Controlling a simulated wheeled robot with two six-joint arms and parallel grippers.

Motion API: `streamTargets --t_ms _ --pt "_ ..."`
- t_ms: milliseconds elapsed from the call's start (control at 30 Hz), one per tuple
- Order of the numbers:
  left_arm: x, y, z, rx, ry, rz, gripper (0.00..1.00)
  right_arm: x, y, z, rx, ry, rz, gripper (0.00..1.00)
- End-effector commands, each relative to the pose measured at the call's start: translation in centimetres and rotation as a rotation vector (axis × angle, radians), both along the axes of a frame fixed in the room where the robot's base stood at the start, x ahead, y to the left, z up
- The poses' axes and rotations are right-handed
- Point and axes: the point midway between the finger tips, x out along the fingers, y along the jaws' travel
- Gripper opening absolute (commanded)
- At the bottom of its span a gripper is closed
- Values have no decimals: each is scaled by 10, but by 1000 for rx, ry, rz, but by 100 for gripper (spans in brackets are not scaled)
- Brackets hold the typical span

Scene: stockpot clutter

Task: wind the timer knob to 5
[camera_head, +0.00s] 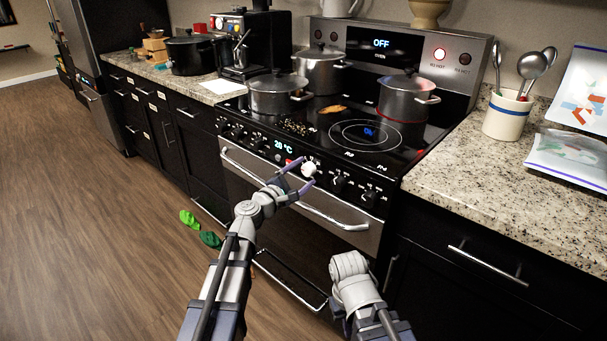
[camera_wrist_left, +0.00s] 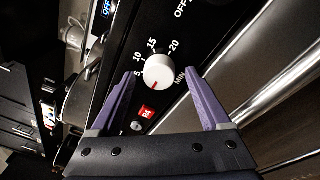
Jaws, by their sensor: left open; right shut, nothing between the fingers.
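The timer knob (camera_head: 308,169) is a white round knob on the black front panel of the stove. In the left wrist view the knob (camera_wrist_left: 159,72) has a short red mark that points down and slightly left, below the printed 5. The numbers 5, 10, 15 and 20 run around it. My left gripper (camera_wrist_left: 160,78) is open, with one purple finger on either side of the knob; I cannot tell whether they touch it. The left gripper (camera_head: 302,173) also shows in the head view. My right arm's wrist shows low in the head view, its fingers hidden.
Several black knobs (camera_head: 339,184) line the panel, with an oven handle (camera_head: 335,217) below. A red button (camera_wrist_left: 146,112) sits near the timer knob. Pots (camera_head: 404,97) stand on the cooktop. A glowing red light (camera_head: 439,54) shows on the back panel. Green items (camera_head: 209,239) lie on the floor.

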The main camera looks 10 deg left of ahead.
Motion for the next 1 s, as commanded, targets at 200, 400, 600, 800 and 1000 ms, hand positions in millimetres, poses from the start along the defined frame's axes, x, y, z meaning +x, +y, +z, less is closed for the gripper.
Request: streamTargets --t_ms 200,400,600,800,1000 --pt "5 -3 0 0 0 1 80 0 0 0 0 0 0 0" --pt "4 -2 0 0 0 1 68 0 0 0 0 0 0 0" --pt "4 -2 0 0 0 1 46 0 0 0 0 0 0 0" --pt "4 -2 0 0 0 1 23 0 0 0 0 0 0 0" --pt "4 -2 0 0 0 1 0 0 0 0 0 0 0 0"
